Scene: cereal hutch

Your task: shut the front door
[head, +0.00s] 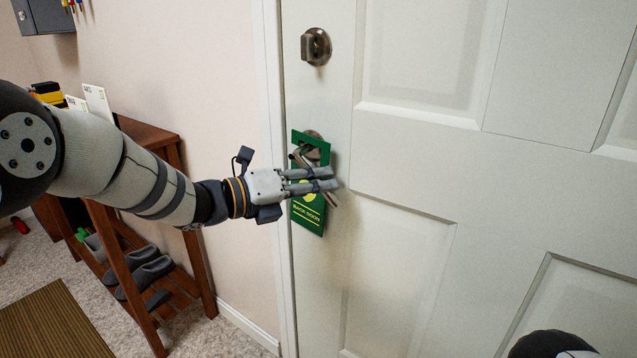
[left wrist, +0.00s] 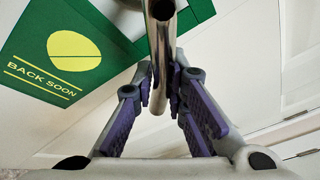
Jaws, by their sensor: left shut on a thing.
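The white panelled front door (head: 405,165) fills the right of the head view. Its left edge lies alongside the white frame (head: 272,150), with no wide gap showing. A metal lever handle (head: 331,200) sits partly behind a green "BACK SOON" hanger (head: 309,226). My left gripper (head: 333,186) reaches in from the left and is shut on the lever. In the left wrist view, the bare metal lever (left wrist: 161,45) runs between the purple finger pads (left wrist: 161,88). The hanger (left wrist: 72,48) hangs beside it. My right gripper is out of view.
A round deadbolt (head: 316,46) is above the handle. A wooden shelf stand (head: 150,132) with dark shoes (head: 145,270) stands against the wall left of the door. A brown striped mat (head: 50,325) lies on the carpet at lower left.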

